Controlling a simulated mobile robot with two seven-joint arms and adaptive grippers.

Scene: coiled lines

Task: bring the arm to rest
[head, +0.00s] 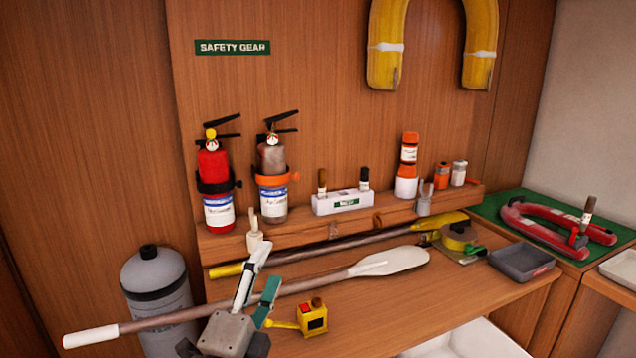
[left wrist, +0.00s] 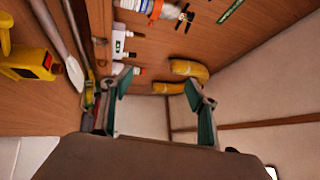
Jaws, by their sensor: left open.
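My left gripper (head: 267,266) is at the lower left of the head view, raised in front of the bench. Its two teal-lined fingers stand apart and nothing shows between them. My right gripper is in neither view. In the head view the paddle (head: 390,262) lies behind my left gripper, which hides part of its shaft. A yellow device (head: 313,320) with a red top is on the bench just right of the gripper.
A grey cylinder (head: 157,275) stands at left. A ledge (head: 300,233) holds small bottles. A dark tray (head: 521,262) is at right. The bench front (head: 440,300) has bare room.

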